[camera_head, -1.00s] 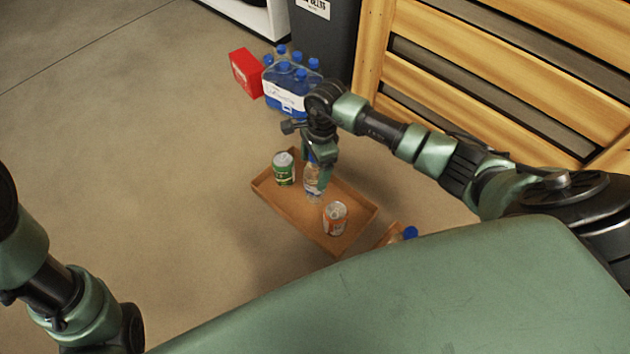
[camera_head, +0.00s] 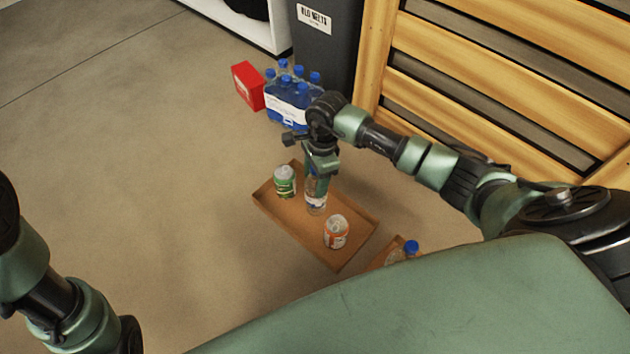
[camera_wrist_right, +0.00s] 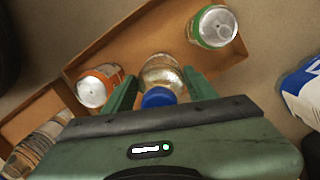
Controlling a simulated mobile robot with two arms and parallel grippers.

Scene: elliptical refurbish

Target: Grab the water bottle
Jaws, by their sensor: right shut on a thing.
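A clear water bottle (camera_head: 316,201) stands in a shallow brown tray (camera_head: 290,222), between a green can and an orange-and-white can. My right gripper (camera_head: 318,178) comes down over it from above and is shut on its upper part. In the right wrist view the bottle (camera_wrist_right: 162,75), with its blue cap (camera_wrist_right: 158,97), sits between the two green fingers of the right gripper (camera_wrist_right: 160,88). My left arm shows at the lower left of the head view, but its gripper is out of view.
The green can (camera_head: 285,182) stands left of the bottle, the orange-and-white can (camera_head: 336,232) to its lower right. A second tray (camera_head: 378,262) holds another blue-capped bottle (camera_head: 411,248). A bottle pack (camera_head: 288,104) and a red box (camera_head: 248,86) stand behind. Floor at left is clear.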

